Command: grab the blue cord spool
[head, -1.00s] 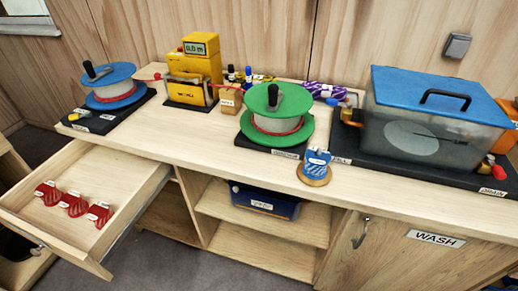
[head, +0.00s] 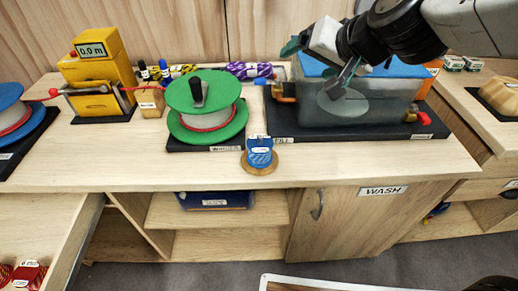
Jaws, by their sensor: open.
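The blue cord spool (head: 260,151) stands upright on a round wooden base (head: 260,168) near the counter's front edge, in the middle of the head view. My gripper (head: 318,64) comes in from the upper right, open and empty. It is in front of the blue-lidded tank (head: 395,106) in the picture, to the right of and above the spool, and clearly apart from it. Nothing hides the spool.
A large green reel (head: 205,90) stands behind and left of the spool. The tank's black base (head: 350,132) lies to its right. Bare counter (head: 330,165) is right of the spool. An open drawer (head: 45,215) with red spools juts out at lower left.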

